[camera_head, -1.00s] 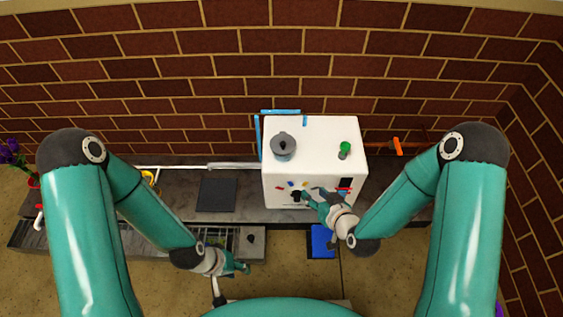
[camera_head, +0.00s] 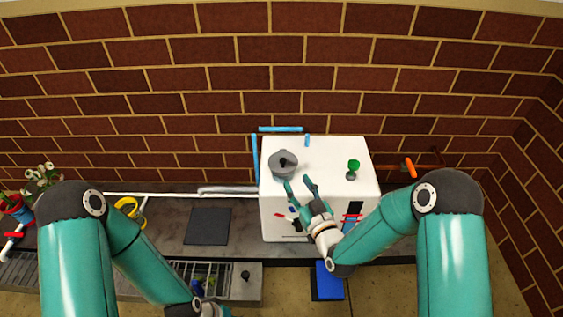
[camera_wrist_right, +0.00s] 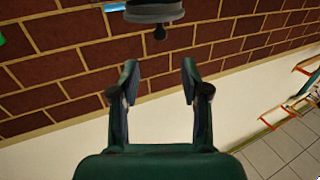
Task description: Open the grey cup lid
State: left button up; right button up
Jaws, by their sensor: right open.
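The grey cup (camera_head: 284,172) stands upright on the white box, near its left side. Its grey lid (camera_head: 282,158) sits on top with a dark knob. My right gripper (camera_head: 299,183) is open and empty, with its fingers pointing up toward the cup, just in front and to the right of it. A gap seems to remain, though the left finger looks close. In the right wrist view, the open fingers (camera_wrist_right: 157,75) have nothing between them, and a grey rounded thing with a dark knob (camera_wrist_right: 159,33) shows beyond them, cut by the top edge. My left gripper (camera_head: 218,310) is mostly cut off at the bottom.
A green goblet-like thing (camera_head: 353,167) stands at the right on the white box (camera_head: 322,160). Blue bars (camera_head: 281,129) line its back left corner. A dark mat (camera_head: 208,226) lies on the grey counter (camera_head: 165,232). A blue block (camera_head: 328,282) is below the box. A brick wall rises behind.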

aim_at(284, 162)
jog(key=b+x, duration=0.2)
jog(key=x, duration=0.8)
jog(key=shift+w+a, duration=0.2)
jog(key=shift+w, duration=0.15)
grip_shut()
jog(key=shift+a, duration=0.1)
